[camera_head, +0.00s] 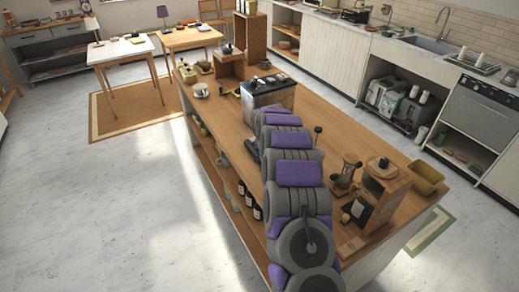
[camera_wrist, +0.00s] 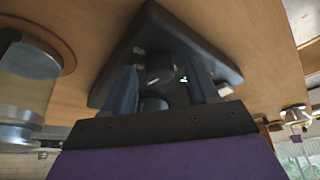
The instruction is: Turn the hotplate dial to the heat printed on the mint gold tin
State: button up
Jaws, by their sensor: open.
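My gripper (camera_wrist: 160,86) is open in the wrist view, its two blue-grey fingers apart. A dark slab-like unit (camera_wrist: 150,28), which looks like the hotplate, lies just beyond and around the fingertips. A dark rounded part with small pale marks shows between the fingers. It may be the dial, but its setting cannot be read, and I cannot tell whether the fingers touch it. In the head view my arm covers the gripper and this spot. I cannot make out the mint gold tin or its printed heat in either view.
The wooden counter (camera_head: 335,112) carries a black box-like machine (camera_head: 268,88) behind my arm. A wooden grinder-like unit (camera_head: 376,195) and a yellow bin (camera_head: 426,178) stand to the right. A metal cylinder (camera_wrist: 30,72) is close on the left in the wrist view. Open floor (camera_head: 130,190) lies left.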

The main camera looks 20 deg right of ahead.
jog(key=n+b, duration=0.1)
jog(key=n, duration=0.1)
jog(key=shift+f+n+t+y+b, duration=0.15)
jog(key=shift+n+t+y+b, duration=0.15)
jog(key=shift+n+y, duration=0.1)
jog(key=n+y+b, duration=0.1)
jog(key=n+b, duration=0.2)
jog(key=b, duration=0.1)
jog(key=shift+d+f, duration=0.1)
jog(key=shift+d, duration=0.05)
jog(key=d+p+v, duration=0.1)
jog(key=p+v, duration=0.4)
jog(key=v, duration=1.3)
jog(key=s+a+r+g, duration=0.1)
jog(key=s+a+r, duration=0.1)
jog(key=s+a, duration=0.3)
jog(key=s+a+r+n+y, duration=0.1)
jog(key=s+a+r, duration=0.2)
jog(key=s+a, duration=0.3)
jog(key=shift+s+a+n+g, duration=0.3)
jog(key=shift+s+g, duration=0.1)
jog(key=shift+s, duration=1.05)
jog(key=shift+w+p, duration=0.1)
jog(key=shift+p, duration=0.2)
